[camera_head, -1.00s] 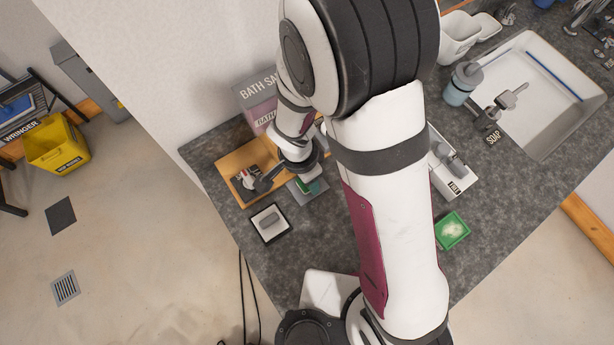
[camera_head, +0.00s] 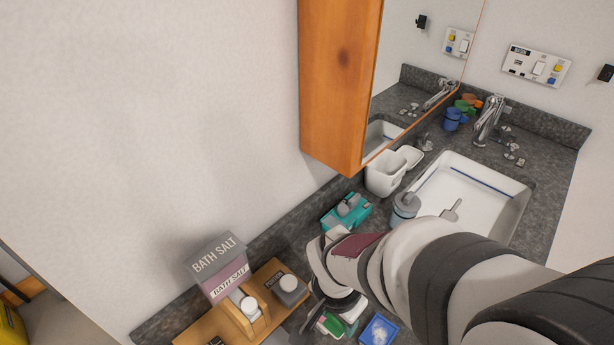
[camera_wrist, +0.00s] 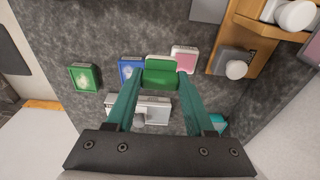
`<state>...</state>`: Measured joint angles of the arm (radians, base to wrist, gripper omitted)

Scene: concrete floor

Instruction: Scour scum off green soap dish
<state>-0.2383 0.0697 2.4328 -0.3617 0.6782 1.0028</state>
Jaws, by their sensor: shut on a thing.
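My gripper (camera_wrist: 161,76) is shut on a green scouring pad (camera_wrist: 162,64), held between its two green fingertips. In the head view the gripper (camera_head: 332,318) shows low in the picture, with the green and white pad (camera_head: 333,325) partly hidden by my wrist. The green soap dish (camera_wrist: 84,77) lies flat on the counter at the left of the wrist view, with a pale patch inside. The pad is apart from it, to its right in the picture. The green dish is not seen in the head view.
A blue dish (camera_wrist: 130,70) lies between the green dish and the pad; it also shows in the head view (camera_head: 379,331). A pink dish (camera_wrist: 184,58) is right of the pad. A white tray (camera_wrist: 152,101) lies below. A wooden caddy (camera_head: 204,329) and bath salt box (camera_head: 218,266) stand left.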

